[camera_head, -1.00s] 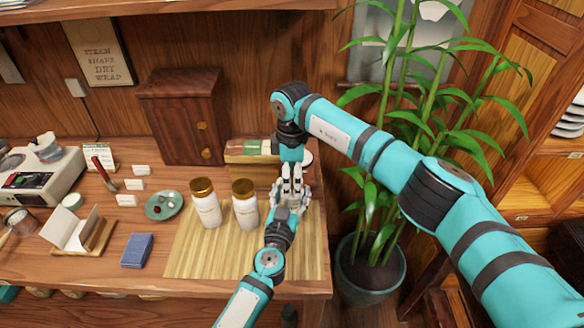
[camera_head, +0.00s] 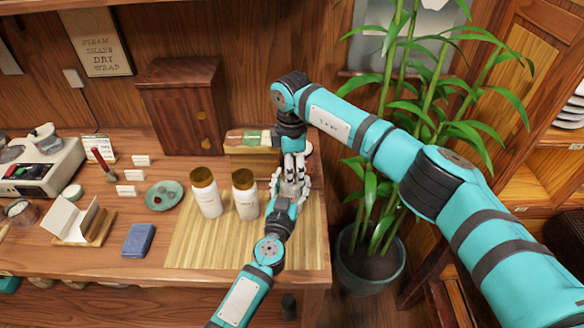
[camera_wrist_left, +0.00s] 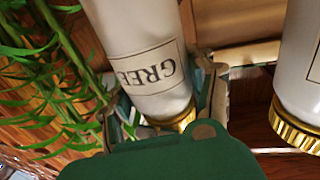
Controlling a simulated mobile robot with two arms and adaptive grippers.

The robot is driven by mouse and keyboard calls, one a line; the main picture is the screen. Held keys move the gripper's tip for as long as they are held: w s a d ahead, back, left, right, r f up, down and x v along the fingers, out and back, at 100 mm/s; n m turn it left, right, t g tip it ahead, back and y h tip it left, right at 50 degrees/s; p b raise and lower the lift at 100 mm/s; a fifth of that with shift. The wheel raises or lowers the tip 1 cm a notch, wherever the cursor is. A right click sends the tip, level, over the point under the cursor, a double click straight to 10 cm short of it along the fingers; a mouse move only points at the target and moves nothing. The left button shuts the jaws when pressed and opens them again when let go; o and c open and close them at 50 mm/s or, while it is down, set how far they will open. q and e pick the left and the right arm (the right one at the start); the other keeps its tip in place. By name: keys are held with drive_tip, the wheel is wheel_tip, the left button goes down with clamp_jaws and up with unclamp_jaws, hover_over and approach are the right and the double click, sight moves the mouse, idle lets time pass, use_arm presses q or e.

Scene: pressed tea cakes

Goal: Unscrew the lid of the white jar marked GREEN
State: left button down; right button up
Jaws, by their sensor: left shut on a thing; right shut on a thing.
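The white jar marked GREEN (camera_wrist_left: 143,65) fills the middle of the left wrist view, its lettering partly cut off. Its gold lid (camera_wrist_left: 178,120) shows at the bottom there, partly covered by a dark green shape in the foreground. My left gripper (camera_head: 288,197) reaches in from the front and is shut on the jar, one finger on each side in the wrist view. My right gripper (camera_head: 292,178) points down from above and is shut at the jar's top, on the lid as far as I can tell. In the head view the grippers hide most of this jar.
Two more white jars with gold lids, one left (camera_head: 206,194) and one nearer (camera_head: 245,196), stand close on the left on the bamboo mat (camera_head: 200,253). A wooden box (camera_head: 250,163) is behind. A potted plant (camera_head: 370,265) stands right of the table.

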drive_tip(key=n, duration=0.7)
drive_tip(key=shift+r, duration=0.1)
drive_tip(key=n, duration=1.4)
drive_tip(key=shift+w, duration=0.1)
drive_tip(key=n, duration=0.6)
drive_tip(key=shift+n, duration=0.4)
drive_tip(key=n, duration=1.8)
drive_tip(key=shift+r, duration=0.1)
drive_tip(key=n, duration=0.6)
